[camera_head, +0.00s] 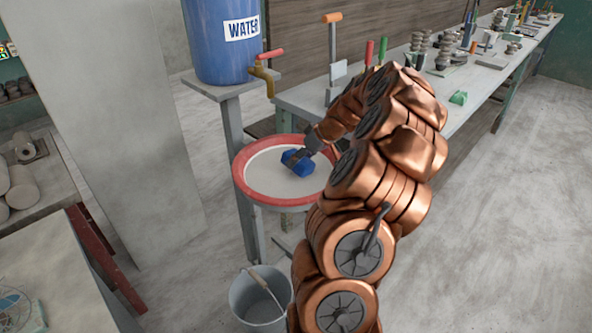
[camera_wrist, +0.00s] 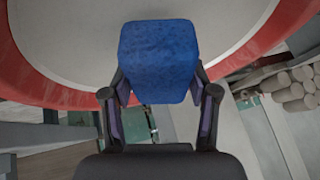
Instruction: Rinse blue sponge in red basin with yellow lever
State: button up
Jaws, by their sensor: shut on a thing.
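The blue sponge (camera_head: 297,162) is between the fingers of my gripper (camera_head: 311,152), which is shut on it. The sponge also fills the upper middle of the wrist view (camera_wrist: 158,58), with a finger of my gripper (camera_wrist: 159,103) on each side. The basin (camera_head: 240,180) has a red rim and a pale inside, and the sponge is over that inside. I cannot tell whether it touches the surface. A blue barrel marked WATER (camera_head: 215,50) stands behind the basin. Its brass tap (camera_head: 264,76) has a red lever (camera_head: 271,54); no yellow lever shows on it.
A grey bucket (camera_head: 245,305) with a handle stands on the floor below the basin. A grey pillar (camera_head: 130,130) stands left of the basin. Floor is clear at right.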

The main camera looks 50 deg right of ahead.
jog(key=shift+r, duration=3.5)
jog(key=shift+r, duration=0.1)
